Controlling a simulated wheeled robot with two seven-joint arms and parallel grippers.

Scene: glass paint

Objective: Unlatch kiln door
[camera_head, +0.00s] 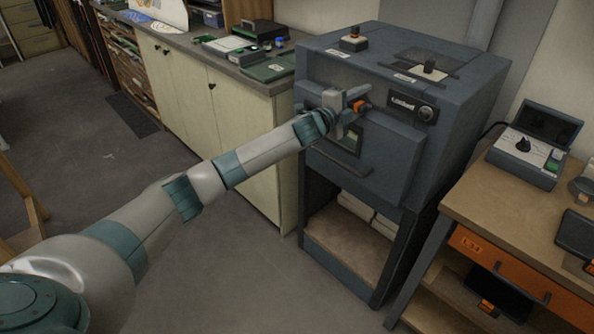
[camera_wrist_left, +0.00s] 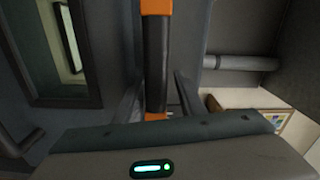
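The kiln (camera_head: 455,100) is a dark grey box on a stand, and its front door (camera_head: 385,155) is closed, with a small window and a lower bar. The latch handle, black with orange ends, is on the front; its orange part (camera_head: 360,105) shows beside my left gripper (camera_head: 352,96). In the left wrist view the handle (camera_wrist_left: 155,65) runs upright between the two fingers of my left gripper (camera_wrist_left: 158,95). The fingers are apart, one on each side, with a visible gap on the right. Contact on the left is unclear. My right gripper is not in view.
A cream cabinet (camera_head: 190,90) with a cluttered counter stands left of the kiln. A wooden workbench (camera_head: 500,205) with a control box (camera_head: 525,160) stands to the right. Small knobbed fittings (camera_head: 354,41) sit on the kiln's top. The floor (camera_head: 225,265) in front is clear.

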